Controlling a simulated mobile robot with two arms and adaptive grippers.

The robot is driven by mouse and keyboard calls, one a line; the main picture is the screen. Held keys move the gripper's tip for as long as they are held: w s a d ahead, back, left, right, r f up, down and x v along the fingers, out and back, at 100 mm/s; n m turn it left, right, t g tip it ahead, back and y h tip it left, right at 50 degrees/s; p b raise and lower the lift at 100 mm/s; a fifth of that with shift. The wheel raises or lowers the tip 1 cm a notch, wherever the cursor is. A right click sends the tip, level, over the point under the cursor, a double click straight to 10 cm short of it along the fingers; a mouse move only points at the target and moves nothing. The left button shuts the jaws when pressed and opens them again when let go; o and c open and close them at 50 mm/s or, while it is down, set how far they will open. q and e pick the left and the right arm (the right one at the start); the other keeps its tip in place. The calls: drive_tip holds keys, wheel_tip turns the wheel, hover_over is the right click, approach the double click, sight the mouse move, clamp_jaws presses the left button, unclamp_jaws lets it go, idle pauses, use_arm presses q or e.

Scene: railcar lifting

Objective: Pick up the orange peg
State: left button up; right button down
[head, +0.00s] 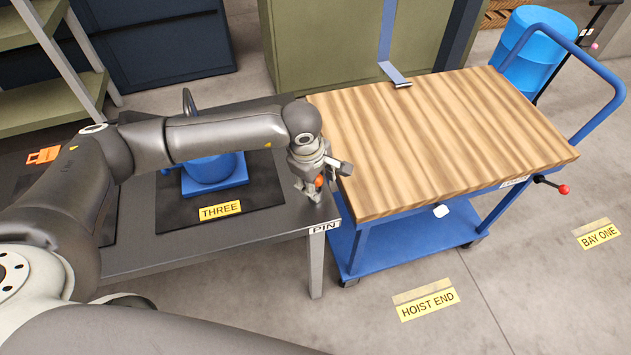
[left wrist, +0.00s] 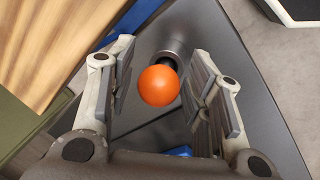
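The orange peg (head: 319,181) is at the right front corner of the dark bench (head: 240,233), near the PIN label. In the left wrist view its round orange head (left wrist: 159,86) sits in front of a grey metal cylinder (left wrist: 174,50); the rest of the peg is hidden behind the head. My left gripper (head: 313,187) is over that corner, pointing down, with its fingers around the peg. In the left wrist view the fingers stand apart on both sides of the orange head, with a narrow gap on each side. My right gripper is not in view.
A blue cart with a striped wooden top (head: 440,135) stands close to the bench's right end. A blue pot-like object (head: 212,170) sits on a mat labelled THREE (head: 220,211). Another orange object (head: 44,155) lies at the bench's left. The floor in front is clear.

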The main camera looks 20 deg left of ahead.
use_arm(q)
drive_tip(key=c, duration=0.8)
drive_tip(key=shift+r, duration=0.1)
drive_tip(key=shift+c, duration=0.2)
